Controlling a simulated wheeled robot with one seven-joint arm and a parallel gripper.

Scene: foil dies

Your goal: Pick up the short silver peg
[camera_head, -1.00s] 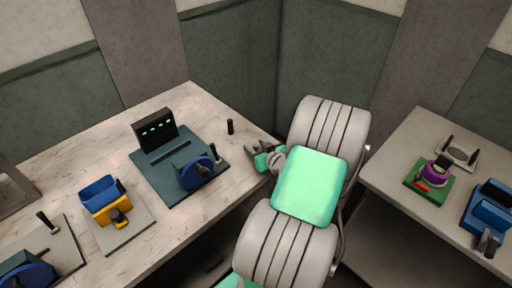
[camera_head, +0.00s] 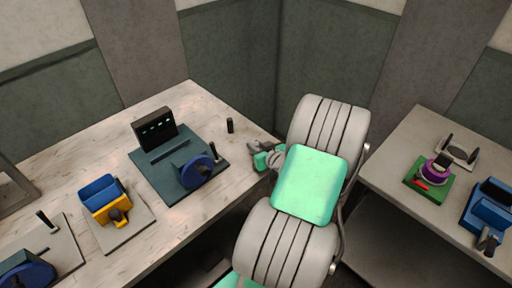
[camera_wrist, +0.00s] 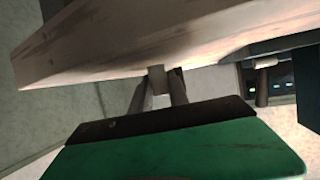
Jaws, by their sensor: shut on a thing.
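My gripper (camera_head: 254,149) is at the right edge of the wooden-topped table (camera_head: 235,180) in the head view, beyond my green and white arm. In the wrist view my gripper (camera_wrist: 160,92) has its two fingers close together on a small, dull grey peg (camera_wrist: 157,76). The peg shows as a short block between the fingertips, against the pale table edge. Its far end is hard to make out. In the head view the peg cannot be told apart from the fingers.
A dark upright peg (camera_head: 230,126) stands on the table left of my gripper. A dark teal base (camera_head: 168,186) with a blue wheel (camera_head: 196,172) and black panel (camera_head: 155,130) is further left. A yellow and blue device (camera_head: 103,202) sits at the front left.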

